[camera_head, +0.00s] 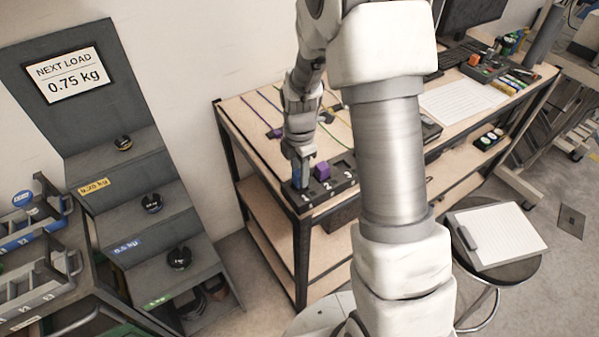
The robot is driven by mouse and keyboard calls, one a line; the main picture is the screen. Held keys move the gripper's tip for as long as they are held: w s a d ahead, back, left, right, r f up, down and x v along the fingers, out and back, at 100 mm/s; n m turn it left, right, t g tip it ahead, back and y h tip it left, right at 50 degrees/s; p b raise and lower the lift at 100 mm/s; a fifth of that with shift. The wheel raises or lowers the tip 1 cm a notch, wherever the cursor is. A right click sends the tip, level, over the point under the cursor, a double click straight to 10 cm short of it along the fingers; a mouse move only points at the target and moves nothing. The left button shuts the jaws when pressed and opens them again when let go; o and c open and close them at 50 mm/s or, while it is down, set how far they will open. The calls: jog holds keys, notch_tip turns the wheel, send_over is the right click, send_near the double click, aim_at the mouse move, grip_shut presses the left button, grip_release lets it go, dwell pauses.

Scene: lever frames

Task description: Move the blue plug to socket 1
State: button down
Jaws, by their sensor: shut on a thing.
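My gripper (299,158) points down at the near left corner of the wooden table and is shut on the blue plug (297,176). Only a small part of the blue plug shows between and below the fingers. It is at the socket marked 1 on the dark socket block (325,194), whose front carries the numbers 1, 2 and 3. I cannot tell whether the plug is seated or just above the socket. A purple plug (322,170) stands upright at socket 2, close to the right of my gripper. Socket 3 is partly visible, near my arm.
Purple, yellow and green cables lie across the table (243,112), with a purple piece (275,133) among them. My arm hides the table's middle. A stepped grey stand (150,190) is at left. A stool with a clipboard (505,238) is at right.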

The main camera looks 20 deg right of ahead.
jog(key=shift+f+b, duration=0.8)
jog(key=shift+b, duration=0.05)
dwell(1.3)
dwell(0.3)
jog(key=shift+c, duration=0.3)
grip_release()
jog(key=shift+r, duration=0.1)
jog(key=shift+r+p, duration=2.4)
jog(key=shift+r, duration=1.05)
jog(key=shift+r, duration=0.1)
